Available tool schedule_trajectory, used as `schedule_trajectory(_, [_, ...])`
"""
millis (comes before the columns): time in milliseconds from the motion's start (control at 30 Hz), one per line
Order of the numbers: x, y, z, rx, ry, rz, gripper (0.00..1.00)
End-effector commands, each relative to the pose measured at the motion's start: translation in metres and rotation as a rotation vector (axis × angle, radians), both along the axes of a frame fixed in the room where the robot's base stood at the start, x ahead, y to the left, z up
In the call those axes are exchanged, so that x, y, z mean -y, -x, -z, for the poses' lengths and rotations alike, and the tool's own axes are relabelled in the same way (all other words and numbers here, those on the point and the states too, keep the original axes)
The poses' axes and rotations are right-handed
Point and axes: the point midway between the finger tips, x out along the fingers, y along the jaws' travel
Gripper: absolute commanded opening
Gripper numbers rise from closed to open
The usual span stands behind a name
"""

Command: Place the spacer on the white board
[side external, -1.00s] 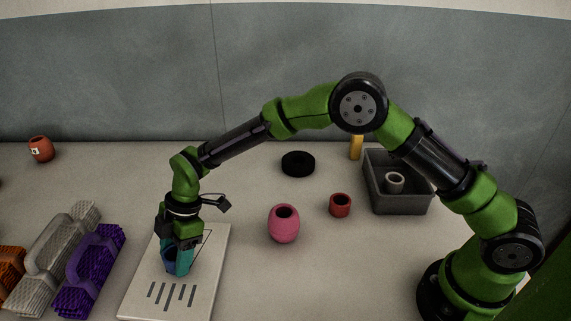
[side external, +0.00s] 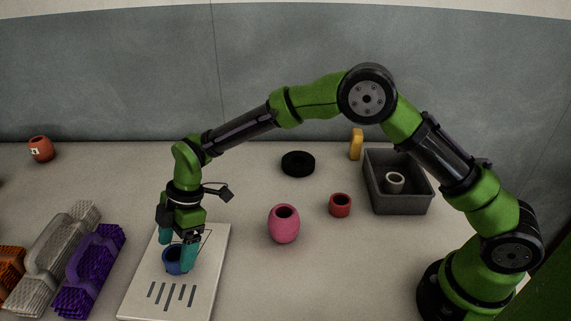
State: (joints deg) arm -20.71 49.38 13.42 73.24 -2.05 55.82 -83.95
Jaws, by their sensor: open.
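A blue ring-shaped piece (side external: 171,266), which looks like the spacer, rests on the white board (side external: 206,293). Its dark opening faces up. My gripper (side external: 177,252) is open, with one teal finger at the back left of the blue piece and the other at its right. The right finger hides part of the blue piece's right side. I cannot tell whether either finger touches it. The white board lies flat, with several dark slots toward its front and thin dark lines near its back.
A purple brush (side external: 93,270) and a grey brush (side external: 52,255) lie left of the board. A grey bin (side external: 401,204) holds a pale ring (side external: 395,181).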

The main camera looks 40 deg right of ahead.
Motion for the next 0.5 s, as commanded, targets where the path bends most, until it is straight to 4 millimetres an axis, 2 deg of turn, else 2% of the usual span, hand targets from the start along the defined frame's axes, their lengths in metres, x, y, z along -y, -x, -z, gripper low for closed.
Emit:
schedule_trajectory(100, [0.011,-0.001,-0.027,0.003,-0.003,0.002,0.82])
schedule_trajectory(300, [0.026,0.0,-0.065,0.003,-0.002,0.001,0.82])
schedule_trajectory(500, [0.035,0.0,-0.086,0.0,-0.002,0.0,0.82])
